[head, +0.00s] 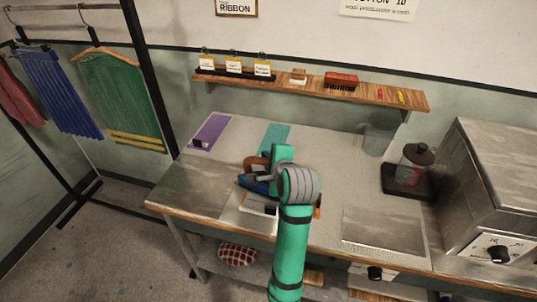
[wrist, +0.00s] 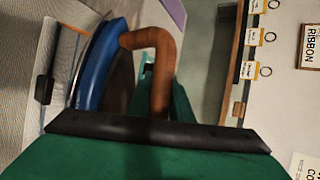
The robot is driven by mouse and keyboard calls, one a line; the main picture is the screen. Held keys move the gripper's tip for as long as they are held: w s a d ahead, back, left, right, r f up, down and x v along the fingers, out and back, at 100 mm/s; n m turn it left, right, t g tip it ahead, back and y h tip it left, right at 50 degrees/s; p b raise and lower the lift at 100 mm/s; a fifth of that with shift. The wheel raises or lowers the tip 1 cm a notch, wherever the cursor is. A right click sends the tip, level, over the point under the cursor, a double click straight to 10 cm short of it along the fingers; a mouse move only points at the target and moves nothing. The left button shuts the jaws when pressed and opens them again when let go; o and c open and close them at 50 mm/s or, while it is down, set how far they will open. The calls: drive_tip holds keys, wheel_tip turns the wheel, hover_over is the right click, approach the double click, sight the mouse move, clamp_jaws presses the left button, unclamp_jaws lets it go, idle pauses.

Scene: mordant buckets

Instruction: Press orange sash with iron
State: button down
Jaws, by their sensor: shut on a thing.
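The iron, with a blue body (head: 256,186) and a brown handle (head: 256,163), is over the worktable at the front left of my arm. My gripper (head: 272,170) is shut on its handle. In the wrist view the curved brown handle (wrist: 160,45) runs down between my green fingers, and the blue body (wrist: 100,65) lies to its left. An orange edge (head: 317,207) shows just right of my arm, and a thin orange strip (wrist: 78,38) shows beside the iron in the wrist view. The rest of the orange sash is hidden. I cannot tell whether the iron touches it.
A purple sash (head: 211,130) and a teal sash (head: 275,134) lie at the table's back. A pale sheet (head: 235,215) is near the front edge. A metal plate (head: 384,230), a glass jar (head: 410,172) and a metal box (head: 490,180) are to the right. A shelf (head: 300,88) hangs behind.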

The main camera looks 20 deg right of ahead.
drive_tip(key=shift+f, duration=1.85)
drive_tip(key=shift+f, duration=0.75)
idle(2.3)
drive_tip(key=shift+r, duration=0.15)
drive_tip(key=shift+r, duration=2.5)
